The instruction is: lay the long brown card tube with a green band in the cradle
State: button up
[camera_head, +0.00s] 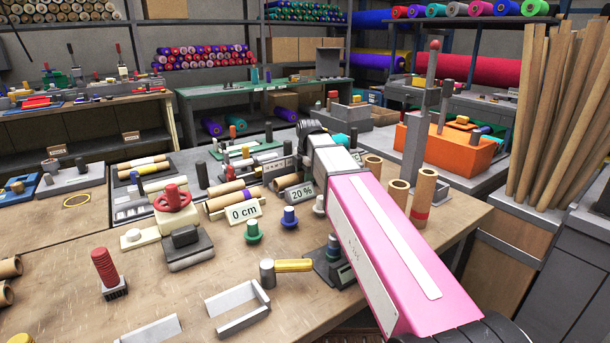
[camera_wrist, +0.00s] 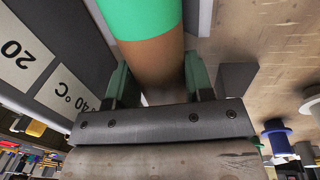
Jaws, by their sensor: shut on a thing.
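In the wrist view my gripper (camera_wrist: 158,88) has its two green fingers on either side of a brown card tube (camera_wrist: 152,58) with a green band (camera_wrist: 140,16), shut on it. The tube's far end runs out of the picture at the top. In the head view my own pink arm reaches over the table and hides the gripper and the held tube. A grey U-shaped open holder (camera_head: 238,318) lies near the table's front; I cannot tell whether it is the cradle.
Brown tubes lie by the "0 cm" sign (camera_head: 243,212). A red-knobbed device (camera_head: 173,203), small pegs and a yellow-handled hammer (camera_head: 290,265) crowd the table. Bare wood shows at front left.

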jog(key=shift+f, duration=0.4)
dwell(0.8)
jog(key=o, duration=1.3)
jog(key=shift+c, duration=0.2)
jog(key=shift+r, duration=0.1)
jog(key=r, duration=0.6)
jog(key=s+r, duration=0.1)
jog(key=r, duration=0.2)
jog(key=shift+d+r, duration=0.3)
jog(key=shift+d, duration=0.05)
jog(key=shift+s+r, duration=0.1)
jog(key=shift+r, duration=0.35)
